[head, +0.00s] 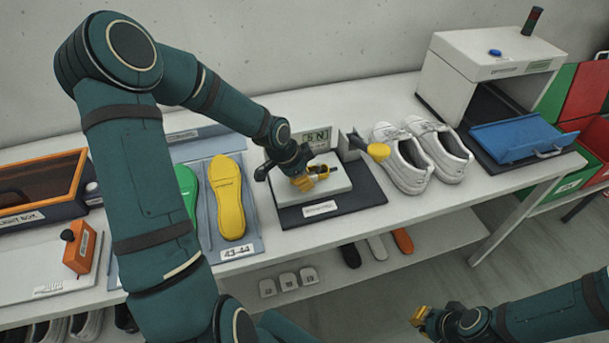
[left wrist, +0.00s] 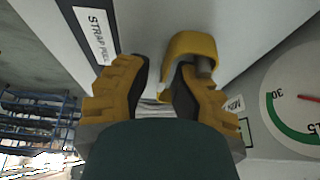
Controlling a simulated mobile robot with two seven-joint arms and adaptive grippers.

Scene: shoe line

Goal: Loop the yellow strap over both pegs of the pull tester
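The pull tester (head: 343,190) stands on a dark mat, and its display reads what looks like "5 N". My left gripper (head: 313,178) is low over its pale base. In the left wrist view the yellow strap (left wrist: 190,46) is a curved band around a grey peg (left wrist: 205,66). One end of the band hangs close to the right-hand finger. My left gripper (left wrist: 160,88) has its fingers apart, with a gap between them. I cannot make out a second peg or whether the strap goes around it. My right gripper (head: 420,318) is low at the right, away from the bench; its fingers are unclear.
White shoes (head: 408,165) stand right of the tester, close to a yellow-ended lever (head: 378,152). A yellow insole (head: 229,200) and a green one (head: 187,190) lie to the left. A blue tray (head: 515,137) is at the right. The bench edge (head: 420,222) runs in front.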

